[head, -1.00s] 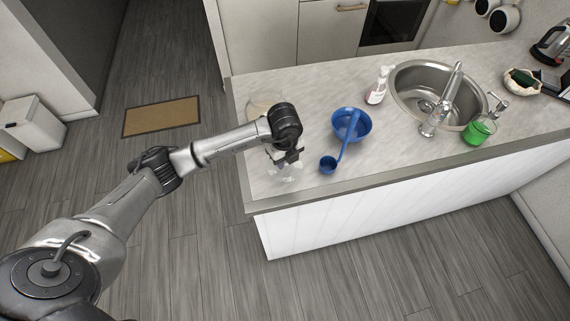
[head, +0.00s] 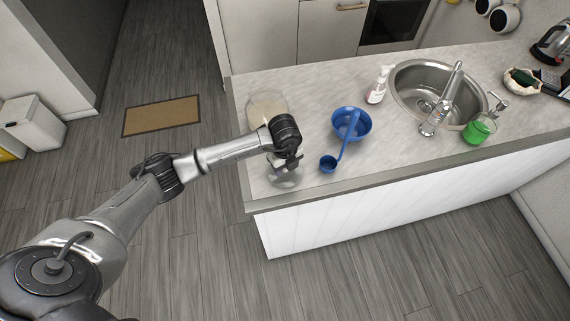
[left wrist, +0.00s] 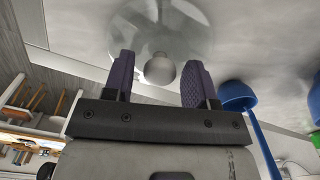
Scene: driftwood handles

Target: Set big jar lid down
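The big jar lid (head: 285,179) is a clear glass disc with a round grey knob. In the head view it is at the counter's front left, under my left gripper (head: 287,163). The left wrist view shows the lid (left wrist: 185,35) and its knob between the two purple fingers of the gripper (left wrist: 158,66). The fingers are apart, with a gap on each side of the knob. The lid appears to lie on the counter. The big glass jar (head: 266,106) with pale contents stands behind my forearm, partly hidden by it. My right gripper is out of view.
A blue bowl (head: 352,122) and a blue ladle (head: 328,164) are just right of the lid. The counter's front edge (head: 310,198) is close to the lid.

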